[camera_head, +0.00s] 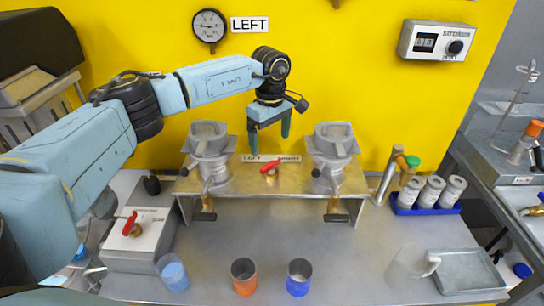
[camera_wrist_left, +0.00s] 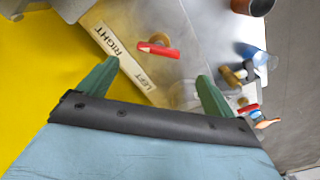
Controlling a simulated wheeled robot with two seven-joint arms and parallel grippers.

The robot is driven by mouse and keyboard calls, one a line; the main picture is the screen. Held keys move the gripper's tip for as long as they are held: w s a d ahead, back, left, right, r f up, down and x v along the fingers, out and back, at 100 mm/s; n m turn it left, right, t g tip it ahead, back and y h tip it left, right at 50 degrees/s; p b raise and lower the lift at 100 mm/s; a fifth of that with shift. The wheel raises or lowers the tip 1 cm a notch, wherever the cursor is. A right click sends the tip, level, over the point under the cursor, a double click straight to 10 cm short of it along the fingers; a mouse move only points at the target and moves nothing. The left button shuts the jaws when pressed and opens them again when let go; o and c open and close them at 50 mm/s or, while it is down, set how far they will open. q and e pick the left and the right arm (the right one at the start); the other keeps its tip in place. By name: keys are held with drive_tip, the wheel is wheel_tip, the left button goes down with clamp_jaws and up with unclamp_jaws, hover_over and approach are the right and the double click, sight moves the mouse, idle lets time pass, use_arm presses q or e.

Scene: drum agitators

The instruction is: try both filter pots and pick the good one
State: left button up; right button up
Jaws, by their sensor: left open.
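Two grey metal filter pots stand on a brass-coloured raised stand (camera_head: 240,187). The left pot (camera_head: 209,146) and the right pot (camera_head: 333,146) each have a valve and a spout below. A red-handled valve (camera_head: 270,167) sits between them; its red lever also shows in the wrist view (camera_wrist_left: 158,50). A label strip behind it reads RIGHT and LEFT in the wrist view (camera_wrist_left: 125,58). My left gripper (camera_head: 269,133) is open and empty above the stand, between the pots and touching neither. Its green fingers show in the wrist view (camera_wrist_left: 158,72). My right gripper is out of view.
A gauge (camera_head: 210,26) beside a LEFT sign and a stroke counter (camera_head: 437,40) are on the yellow wall. An orange cup (camera_head: 243,278), a blue cup (camera_head: 299,279) and a clear beaker (camera_head: 405,265) stand in front. A blue rack (camera_head: 402,209) holds cans. A grey tray (camera_head: 468,272) lies right.

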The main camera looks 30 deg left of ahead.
sight(271, 163)
use_arm(q)
wheel_tip(271, 163, down, 6)
drive_tip(key=shift+f, duration=0.65)
drive_tip(key=shift+c, duration=0.5)
drive_tip(key=c, duration=0.9)
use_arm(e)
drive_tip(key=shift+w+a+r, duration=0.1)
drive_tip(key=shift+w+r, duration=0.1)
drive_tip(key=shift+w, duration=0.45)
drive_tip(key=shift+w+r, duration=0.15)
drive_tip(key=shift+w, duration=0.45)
